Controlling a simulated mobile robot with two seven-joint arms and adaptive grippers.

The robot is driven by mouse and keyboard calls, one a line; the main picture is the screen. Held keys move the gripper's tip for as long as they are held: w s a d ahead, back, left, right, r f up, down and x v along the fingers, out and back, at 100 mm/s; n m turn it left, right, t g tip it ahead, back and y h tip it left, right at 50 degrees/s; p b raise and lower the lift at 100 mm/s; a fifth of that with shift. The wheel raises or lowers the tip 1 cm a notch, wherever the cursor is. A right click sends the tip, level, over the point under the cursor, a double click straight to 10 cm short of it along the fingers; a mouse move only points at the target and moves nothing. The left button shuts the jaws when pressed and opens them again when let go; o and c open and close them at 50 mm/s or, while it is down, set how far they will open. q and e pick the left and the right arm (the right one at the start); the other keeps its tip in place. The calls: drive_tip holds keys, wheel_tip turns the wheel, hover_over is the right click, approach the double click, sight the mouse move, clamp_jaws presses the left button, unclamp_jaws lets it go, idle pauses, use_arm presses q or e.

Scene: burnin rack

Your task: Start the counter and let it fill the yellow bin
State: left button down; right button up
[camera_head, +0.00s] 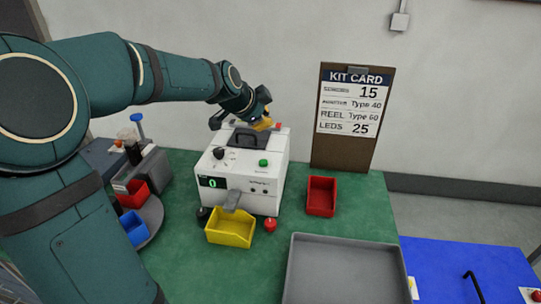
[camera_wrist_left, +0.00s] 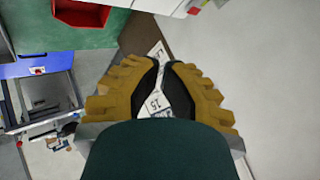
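The white counter (camera_head: 240,178) stands on the green bench. Its small display (camera_head: 212,183) reads 0 in green. A green button (camera_head: 263,162) and a dark knob (camera_head: 218,153) sit on its sloped face. A grey chute (camera_head: 235,196) sticks out at its front. The yellow bin (camera_head: 231,231) stands under the chute, and its visible inside looks empty. My left gripper (camera_head: 264,124) is above the counter's back edge, beside the dark top hopper (camera_head: 246,140). In the left wrist view its yellow fingers (camera_wrist_left: 165,68) come together at the tips, holding nothing. My right gripper is out of view.
A red bin (camera_head: 321,197) stands right of the counter, behind a large grey tray (camera_head: 345,270). A kit card board (camera_head: 349,115) leans on the wall. Red (camera_head: 270,225) and black (camera_head: 203,214) knobs stand near the yellow bin. More bins sit at left, partly behind my arm.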

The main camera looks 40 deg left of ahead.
use_arm(q)
drive_tip(key=shift+s, duration=0.25)
drive_tip(key=b, duration=0.6)
hover_over(263, 160)
drive_tip(key=f, duration=0.8)
drive_tip(key=shift+w+a, duration=0.15)
drive_tip(key=shift+w, duration=0.1)
drive_tip(key=shift+f, duration=0.45)
drive_tip(key=c, duration=1.7)
unclamp_jaws()
drive_tip(key=shift+r, duration=0.1)
clamp_jaws()
drive_tip(key=shift+f, duration=0.5)
